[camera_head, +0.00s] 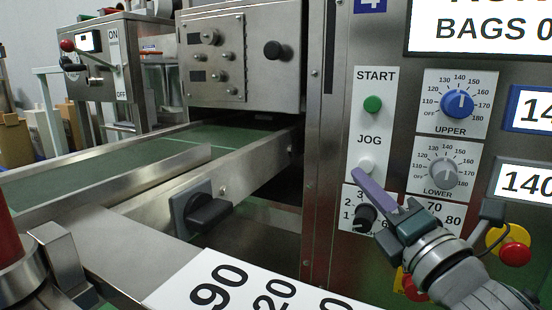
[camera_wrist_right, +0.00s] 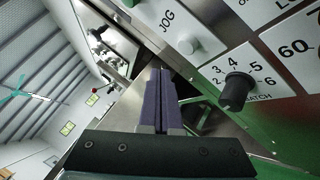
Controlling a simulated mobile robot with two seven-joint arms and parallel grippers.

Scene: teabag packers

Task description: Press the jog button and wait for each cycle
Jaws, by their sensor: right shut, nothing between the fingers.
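The white jog button (camera_head: 367,167) sits under the JOG label on the machine's front panel, below the green start button (camera_head: 372,104). My right gripper (camera_head: 358,174) comes in from the lower right, with its purple fingers shut and empty. Its tips overlap the lower left edge of the jog button in the head view. In the right wrist view the jog button (camera_wrist_right: 187,44) shows up and to the right of the closed fingertips (camera_wrist_right: 160,72), with a gap in the picture. I cannot tell the depth between them. My left gripper is not in view.
The blue upper dial (camera_head: 458,104), grey lower dial (camera_head: 443,173) and black batch knob (camera_head: 366,217) surround the button. A red emergency stop (camera_head: 515,254) is at the right. A display (camera_head: 480,25) reads "BAGS 0", partly cut off. A green conveyor (camera_head: 100,170) runs left.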

